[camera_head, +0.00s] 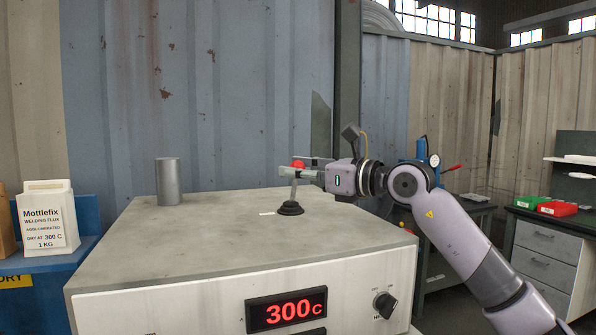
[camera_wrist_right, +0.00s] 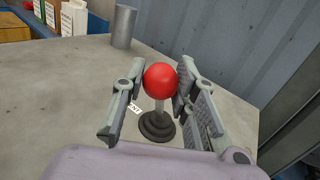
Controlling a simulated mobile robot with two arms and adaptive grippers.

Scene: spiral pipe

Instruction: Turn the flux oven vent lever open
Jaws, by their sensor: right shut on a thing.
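The vent lever (camera_head: 293,189) stands on top of the flux oven (camera_head: 190,240), with a red ball knob (camera_head: 298,165), a pale metal shaft and a black stepped round base (camera_head: 290,208). In the head view the lever leans slightly to the right toward its top. My right gripper (camera_head: 299,168) reaches in from the right and is shut on the lever at the knob. In the right wrist view the red knob (camera_wrist_right: 160,80) sits between the two fingers, with the shaft and base below it. My left gripper is in neither view.
A grey metal cylinder (camera_head: 168,181) stands on the oven top at the back left. The oven front has a red 300 C display (camera_head: 287,310) and a black knob (camera_head: 385,305). A Mottlefix flux container (camera_head: 48,219) stands at the left. The oven top around the lever is clear.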

